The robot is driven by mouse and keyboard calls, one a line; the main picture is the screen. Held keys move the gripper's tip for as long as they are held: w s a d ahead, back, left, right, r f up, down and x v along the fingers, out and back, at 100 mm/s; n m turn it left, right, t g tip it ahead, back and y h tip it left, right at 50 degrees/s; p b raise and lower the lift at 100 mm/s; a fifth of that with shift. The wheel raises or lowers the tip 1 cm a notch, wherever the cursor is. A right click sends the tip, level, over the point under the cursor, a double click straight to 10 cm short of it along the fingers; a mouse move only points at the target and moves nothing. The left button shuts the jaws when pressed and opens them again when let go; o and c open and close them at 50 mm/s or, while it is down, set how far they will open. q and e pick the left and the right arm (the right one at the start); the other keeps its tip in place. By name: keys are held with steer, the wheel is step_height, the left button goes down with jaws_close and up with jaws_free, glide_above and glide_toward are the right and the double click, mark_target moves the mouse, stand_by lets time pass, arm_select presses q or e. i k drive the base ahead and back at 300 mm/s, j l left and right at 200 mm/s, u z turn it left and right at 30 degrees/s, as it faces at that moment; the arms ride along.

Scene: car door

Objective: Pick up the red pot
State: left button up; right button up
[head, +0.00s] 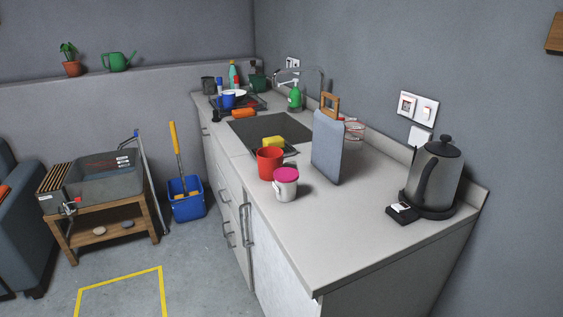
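The red pot (269,164) stands upright on the light grey counter (340,243), near its front edge. Its open top faces up, and I see no handle on it. A white jar with a pink lid (286,183) stands just in front and to the right of it. A yellow sponge (273,142) shows just behind it. Neither of my grippers shows in the head view.
A grey-blue board with a wooden handle (328,149) stands upright right of the pot. A kettle (435,177) stands farther right. The counter's near part is clear. A blue bucket (187,200) stands on the floor.

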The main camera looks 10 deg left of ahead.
mark_target(270, 164)
steer(key=i+j+z, duration=0.2)
steer(key=j+z, duration=0.2)
steer(key=j, duration=0.3)
steer(key=i+j+z, duration=0.15)
steer(key=j+z, duration=0.25)
steer(key=j, duration=0.3)
steer(key=j+z, duration=0.4)
steer(key=j, duration=0.3)
steer(key=k+j+z, duration=0.1)
steer(key=j+z, duration=0.35)
steer(key=j, duration=0.3)
steer(key=k+j+z, duration=0.2)
steer(key=j+z, duration=0.2)
steer(key=j, duration=0.35)
